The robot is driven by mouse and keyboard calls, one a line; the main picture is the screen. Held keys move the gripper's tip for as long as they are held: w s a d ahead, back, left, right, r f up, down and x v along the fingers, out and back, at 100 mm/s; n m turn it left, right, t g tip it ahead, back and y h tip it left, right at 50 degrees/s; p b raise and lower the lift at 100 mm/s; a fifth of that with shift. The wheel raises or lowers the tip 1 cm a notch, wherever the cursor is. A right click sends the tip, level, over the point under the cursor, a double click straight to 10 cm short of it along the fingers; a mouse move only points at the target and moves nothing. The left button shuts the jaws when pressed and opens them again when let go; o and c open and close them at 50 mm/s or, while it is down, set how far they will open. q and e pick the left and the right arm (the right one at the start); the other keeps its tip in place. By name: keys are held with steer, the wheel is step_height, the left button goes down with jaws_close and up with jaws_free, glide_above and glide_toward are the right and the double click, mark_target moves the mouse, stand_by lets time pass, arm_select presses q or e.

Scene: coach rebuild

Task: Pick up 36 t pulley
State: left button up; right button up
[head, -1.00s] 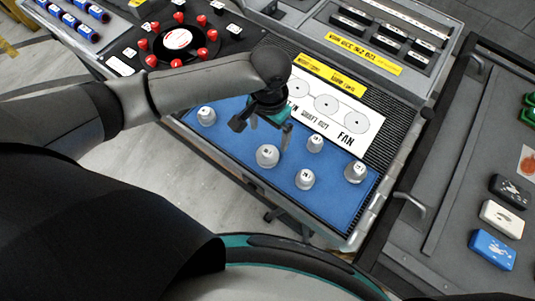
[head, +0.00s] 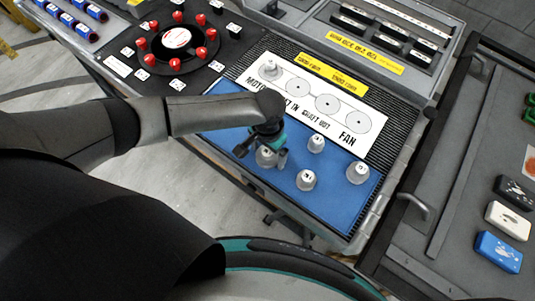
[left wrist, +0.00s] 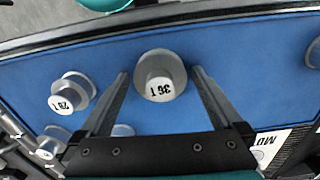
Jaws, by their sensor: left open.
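The 36 t pulley (left wrist: 160,78), a grey stepped disc with "36 T" on its top, stands upright on the blue mat (left wrist: 115,52) in the left wrist view. My left gripper (left wrist: 158,72) is open, with one finger on each side of it; a gap shows on both sides. In the head view the left gripper (head: 267,143) is over this pulley (head: 266,158) and partly hides it. A pulley marked 28 T (left wrist: 70,94) stands to its left in the wrist view. The right gripper is not in view.
Other grey pulleys (head: 306,180) stand close by on the mat. One pulley (head: 271,67) is at the motor end of the white card (head: 340,120). A dial with red knobs (head: 177,40) is behind left. A drawer handle (head: 412,207) is at right.

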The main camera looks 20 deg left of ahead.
arm_select(q)
steer(key=c, duration=1.4)
steer(key=shift+r, duration=0.1)
